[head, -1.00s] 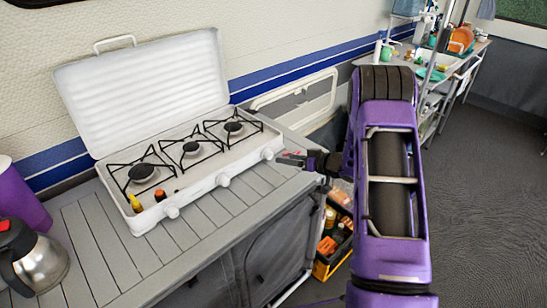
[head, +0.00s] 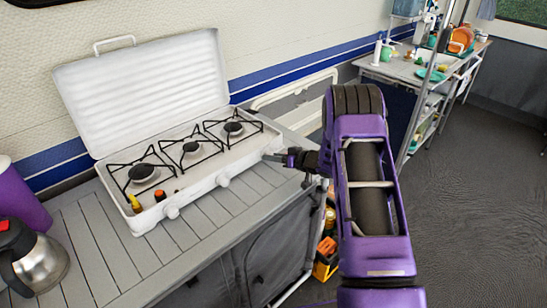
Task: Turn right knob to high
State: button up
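The white camping stove (head: 190,165) stands on the slatted counter with its lid up and three burners in a row. Its left knob (head: 171,211) and middle knob (head: 222,181) show on the front face. The right knob, at the right end of that face, is mostly covered by my gripper (head: 273,157). My gripper reaches in from the right, its fingertips at the right knob. I cannot tell whether they touch it, how far the fingers are apart, or how the knob is turned.
The grey slatted counter (head: 110,250) has free room before the stove. A steel kettle (head: 38,258) and a purple container (head: 22,205) stand at the left. A crate with orange items (head: 326,262) is on the floor below my arm. A second table (head: 405,70) stands at the back right.

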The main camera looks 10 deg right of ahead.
grip_shut()
jog(key=shift+b, duration=0.3)
jog(key=n+b, duration=0.1)
jog(key=n+h+b, duration=0.1)
jog(key=b, duration=0.1)
jog(key=shift+f+t, duration=0.25)
jog(key=shift+t, duration=0.05)
jog(key=b, duration=0.2)
jog(key=n+h+b, duration=0.1)
jog(key=b, duration=0.1)
jog(key=shift+s+a+f+n+t, duration=0.1)
jog(key=shift+a+f+n+t, duration=0.05)
jog(key=shift+n+t, duration=0.2)
jog(key=n+h+b, duration=0.1)
jog(key=b, duration=0.1)
jog(key=shift+n+t+b, duration=0.25)
jog(key=shift+t+b, duration=0.05)
jog(key=shift+t, duration=0.05)
jog(key=shift+s+r+n+t+b, duration=0.1)
jog(key=shift+r+n+t+b, duration=0.25)
jog(key=shift+n, duration=0.25)
jog(key=shift+h, duration=0.3)
